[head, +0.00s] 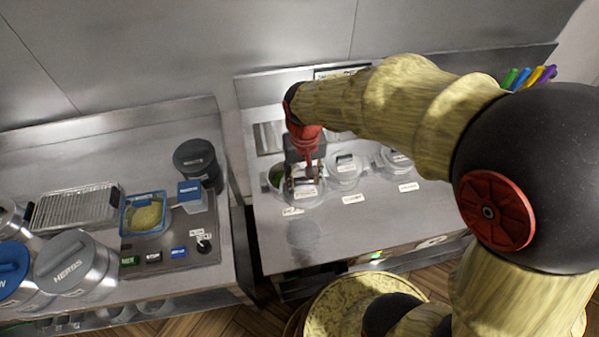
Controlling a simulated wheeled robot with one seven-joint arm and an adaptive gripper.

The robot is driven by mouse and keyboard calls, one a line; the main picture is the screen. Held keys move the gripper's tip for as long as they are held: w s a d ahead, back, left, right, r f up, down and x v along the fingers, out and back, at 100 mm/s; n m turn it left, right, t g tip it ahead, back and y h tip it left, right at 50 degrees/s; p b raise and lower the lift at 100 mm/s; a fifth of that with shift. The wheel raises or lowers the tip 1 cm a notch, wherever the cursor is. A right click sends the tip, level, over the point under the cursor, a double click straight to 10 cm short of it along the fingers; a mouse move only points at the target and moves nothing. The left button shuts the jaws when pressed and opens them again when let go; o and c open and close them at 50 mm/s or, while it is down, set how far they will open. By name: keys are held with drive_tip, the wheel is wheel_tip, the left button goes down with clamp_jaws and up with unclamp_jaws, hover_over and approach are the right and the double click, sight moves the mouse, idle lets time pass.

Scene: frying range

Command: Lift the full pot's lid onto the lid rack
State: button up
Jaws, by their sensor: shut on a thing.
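My gripper (304,182) points down over the right counter and is shut on a clear-looking pot lid (308,197). A pot with green contents (274,178) shows partly uncovered at the lid's left edge. The lid overlaps this pot in the picture, and I cannot tell how far above the pot it is. Two more lidded pots stand to the right, a middle one (345,169) and a right one (394,160). A grey slotted piece (268,137) stands behind the pots; I cannot tell whether it is the lid rack.
The counter front (350,230) is mostly clear, with small white labels before the pots. The left counter holds a wire-rack tray (75,206), a blue-rimmed tub (145,213), a dark canister (197,161) and a herbs canister (75,262). A gap separates the counters.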

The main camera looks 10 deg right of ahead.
sight(303, 186)
drive_tip(key=shift+s+r+p, duration=0.15)
drive_tip(key=shift+r+p, duration=1.6)
drive_tip(key=shift+r, duration=0.6)
drive_tip(key=shift+f, duration=0.1)
